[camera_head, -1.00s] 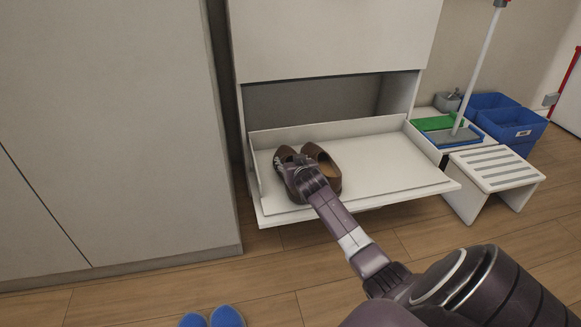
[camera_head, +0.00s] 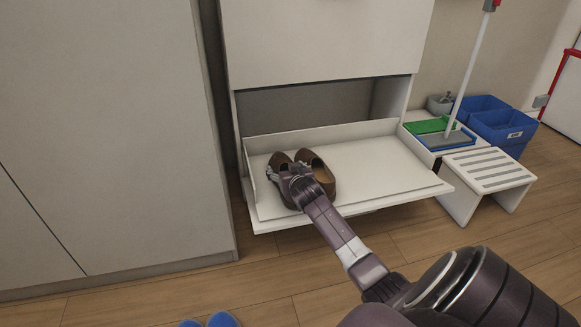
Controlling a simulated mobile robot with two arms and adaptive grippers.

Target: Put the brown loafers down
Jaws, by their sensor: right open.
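The brown loafers (camera_head: 321,174) sit side by side on the fold-down shelf (camera_head: 390,172) of the white cabinet, toward its left end. My right gripper (camera_head: 287,172) is open at the left loafer and covers part of it. I cannot tell whether the fingers touch the shoe. My left gripper is not in view.
A tall grey cabinet (camera_head: 110,130) stands close on the left. A white slatted stool (camera_head: 487,170), blue bins (camera_head: 500,125) and a mop (camera_head: 470,70) are at the right. Blue slippers (camera_head: 222,320) lie on the floor at the bottom. The shelf's right part is clear.

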